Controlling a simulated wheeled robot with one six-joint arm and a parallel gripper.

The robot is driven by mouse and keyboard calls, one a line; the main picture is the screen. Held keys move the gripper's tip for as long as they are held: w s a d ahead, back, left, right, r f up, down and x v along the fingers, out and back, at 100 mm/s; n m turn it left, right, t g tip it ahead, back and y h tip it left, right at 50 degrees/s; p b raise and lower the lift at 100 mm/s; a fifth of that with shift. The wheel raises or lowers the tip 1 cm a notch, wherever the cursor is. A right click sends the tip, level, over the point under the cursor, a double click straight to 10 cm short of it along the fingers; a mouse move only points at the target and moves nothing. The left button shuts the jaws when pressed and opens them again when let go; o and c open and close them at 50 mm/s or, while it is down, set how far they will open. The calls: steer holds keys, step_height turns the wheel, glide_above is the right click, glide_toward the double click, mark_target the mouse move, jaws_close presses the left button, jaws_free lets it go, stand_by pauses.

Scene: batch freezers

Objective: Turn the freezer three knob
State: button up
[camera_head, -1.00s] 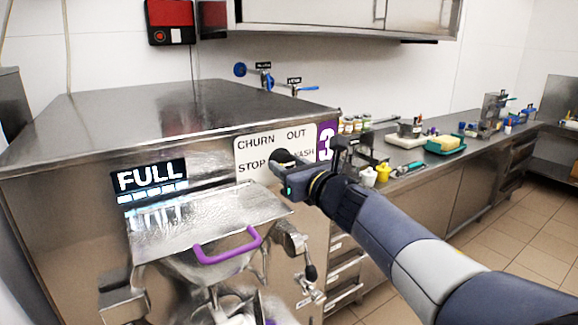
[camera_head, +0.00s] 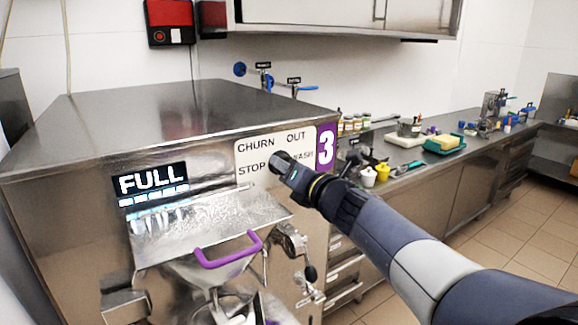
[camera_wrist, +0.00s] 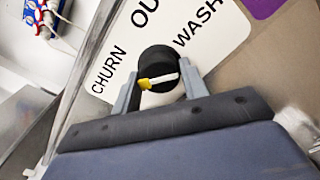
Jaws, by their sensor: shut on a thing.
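The freezer three knob (camera_wrist: 158,68) is round and black, with a white bar pointer whose yellow end points left in the wrist view, just below CHURN. My gripper (camera_wrist: 160,88) is shut on it, one grey finger on each side. In the head view the knob (camera_head: 278,158) shows as a dark end at my gripper (camera_head: 283,165). The white label plate (camera_head: 262,145) behind it reads CHURN, OUT, STOP and WASH. The purple 3 sign (camera_head: 326,147) is beside the plate. STOP is hidden in the wrist view.
A FULL display (camera_head: 151,180) is left of the plate. Below it are a metal hopper lid (camera_head: 205,222) with a purple handle (camera_head: 228,250) and a lever (camera_head: 290,240). A counter (camera_head: 450,165) with jars and trays runs to the right. The freezer top (camera_head: 170,115) is clear.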

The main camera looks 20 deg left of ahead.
steer(key=shift+r+m+p, duration=0.15)
steer(key=shift+m+p, duration=5.55)
steer(key=shift+m, duration=8.7)
steer(key=o, duration=1)
